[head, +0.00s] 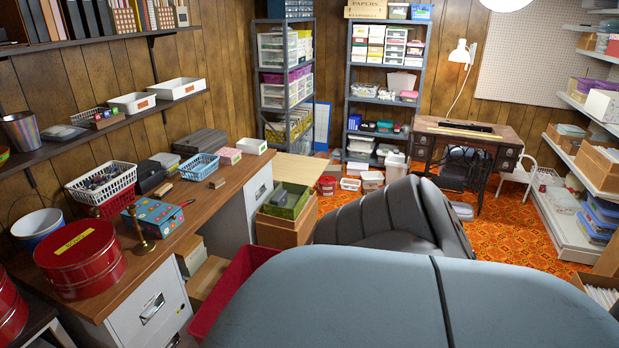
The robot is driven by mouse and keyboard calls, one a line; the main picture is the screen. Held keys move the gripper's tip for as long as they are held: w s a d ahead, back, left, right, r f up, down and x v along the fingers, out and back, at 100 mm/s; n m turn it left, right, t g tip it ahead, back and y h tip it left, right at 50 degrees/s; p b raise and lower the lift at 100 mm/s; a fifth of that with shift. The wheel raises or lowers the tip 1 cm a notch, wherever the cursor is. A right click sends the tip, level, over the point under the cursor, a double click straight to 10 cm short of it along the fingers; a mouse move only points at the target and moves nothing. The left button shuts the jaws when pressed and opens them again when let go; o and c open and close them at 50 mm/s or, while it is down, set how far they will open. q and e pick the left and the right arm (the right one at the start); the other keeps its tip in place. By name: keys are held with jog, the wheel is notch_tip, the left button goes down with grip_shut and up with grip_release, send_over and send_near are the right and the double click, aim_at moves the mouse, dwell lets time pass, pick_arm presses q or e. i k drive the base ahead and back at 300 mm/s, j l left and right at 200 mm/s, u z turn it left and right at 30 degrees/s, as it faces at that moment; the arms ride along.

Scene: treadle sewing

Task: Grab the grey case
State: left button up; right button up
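A flat dark grey case (201,141) lies on the far part of the wooden desk (222,193) at the left, near the wall. A smaller, darker case (149,177) sits nearer on the same desk, beside a white basket. I cannot tell for certain which of the two is the grey case of the task; the flat one looks greyer. Neither of my grippers is in view, and nothing is seen holding either case.
Around the cases stand a blue basket (199,167), a white basket (102,184), a teal box (158,217) and a large red tin (81,258). A wall shelf (105,124) hangs above. Large grey forms fill the lower right. Orange carpet (505,232) shows before the sewing table (467,130).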

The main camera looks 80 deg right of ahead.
aim_at(280, 199)
jog(key=z, duration=2.35)
jog(key=i+l+u, duration=0.15)
jog(key=l, duration=0.25)
jog(key=i+l+u, duration=0.2)
jog(key=l, duration=0.25)
jog(key=i+l+u, duration=0.15)
jog(key=l, duration=0.3)
jog(key=i+l+u, duration=0.15)
jog(key=l, duration=0.3)
jog(key=i+l+u, duration=0.2)
jog(key=l, duration=0.3)
jog(key=l+u, duration=0.15)
jog(key=l, duration=0.35)
jog(key=l+u, duration=0.2)
jog(key=l, duration=0.35)
jog(key=k+l+u, duration=0.15)
jog(key=l, duration=0.4)
jog(key=l+u, duration=0.2)
jog(key=l, duration=0.3)
jog(key=k+l+u, duration=0.2)
jog(key=l, duration=0.35)
jog(key=l+u, duration=0.3)
jog(key=l, duration=0.75)
jog(key=k, duration=0.05)
